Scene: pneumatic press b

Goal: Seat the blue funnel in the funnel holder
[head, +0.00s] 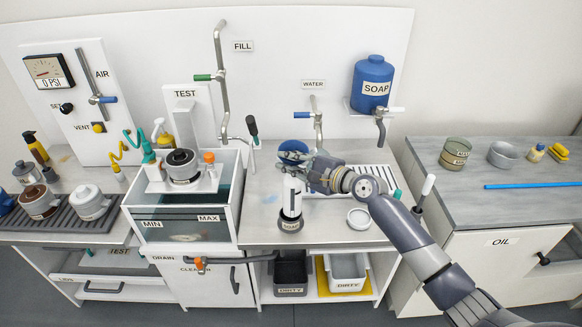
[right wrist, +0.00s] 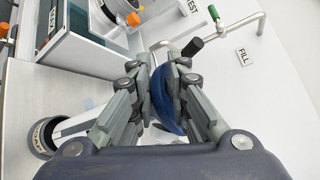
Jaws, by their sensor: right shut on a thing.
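The blue funnel (head: 293,147) is up above the steel counter, left of the sink's ribbed drainer. My right gripper (head: 305,164) is shut on it, and in the right wrist view the funnel (right wrist: 166,108) sits between the two fingers of the gripper (right wrist: 160,78). The fingers hide part of the funnel. A white cylinder (head: 292,196) with a dark ring at its foot stands on the counter just below the funnel. I cannot tell for sure which thing is the funnel holder. My left gripper is not in view.
A water tank (head: 185,229) with a test unit stands left of the gripper. The water tap (head: 318,120) is close behind the funnel. A small white round dish (head: 359,218) lies to the right. The soap tank (head: 372,83) hangs at the back right.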

